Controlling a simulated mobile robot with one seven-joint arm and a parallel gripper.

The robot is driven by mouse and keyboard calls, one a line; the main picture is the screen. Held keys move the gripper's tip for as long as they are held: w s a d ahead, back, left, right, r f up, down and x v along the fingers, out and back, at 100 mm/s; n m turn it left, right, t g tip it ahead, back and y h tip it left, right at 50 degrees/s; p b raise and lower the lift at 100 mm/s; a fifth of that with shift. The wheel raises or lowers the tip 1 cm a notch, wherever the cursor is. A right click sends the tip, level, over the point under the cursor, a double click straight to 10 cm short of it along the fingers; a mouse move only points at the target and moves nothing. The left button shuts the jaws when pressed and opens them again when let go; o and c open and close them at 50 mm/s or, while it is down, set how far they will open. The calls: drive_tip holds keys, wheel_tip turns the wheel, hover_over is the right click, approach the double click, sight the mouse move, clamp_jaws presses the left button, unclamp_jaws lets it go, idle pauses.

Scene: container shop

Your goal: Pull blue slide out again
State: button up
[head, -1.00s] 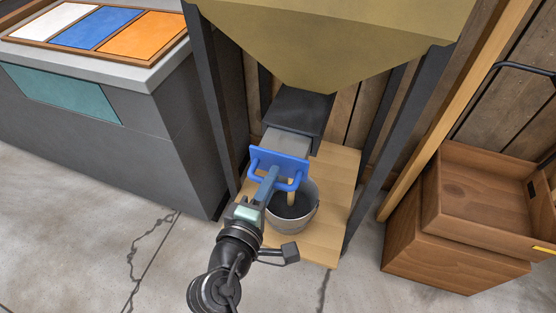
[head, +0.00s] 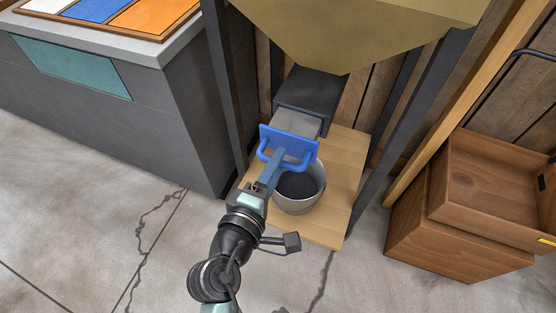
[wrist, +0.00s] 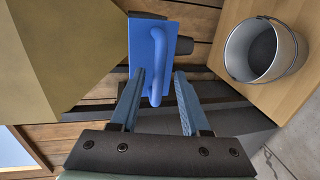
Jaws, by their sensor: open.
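The blue slide's upright plate (head: 290,141) with its looped handle sits at the front of a grey slide (head: 298,122) that sticks out of a dark housing under the hopper. The blue plate also shows in the wrist view (wrist: 172,42), with its handle (wrist: 157,72) curving toward my fingers. My gripper (head: 274,168) is open at the handle. In the wrist view my two fingers (wrist: 160,92) stand apart, with part of the handle between them. I cannot tell whether they touch it. A metal bucket (head: 296,205) with dark grey contents stands just below the plate.
The tan hopper (head: 350,25) hangs above, on dark legs (head: 405,125). A wooden board (head: 345,185) carries the bucket. Brown wooden boxes (head: 460,235) stand at right, a grey counter (head: 170,120) at left. Cracked floor in front is free.

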drive_tip(key=p+v, duration=0.1)
drive_tip(key=v, duration=1)
drive_tip(key=shift+s, duration=0.3)
drive_tip(key=shift+a, duration=0.1)
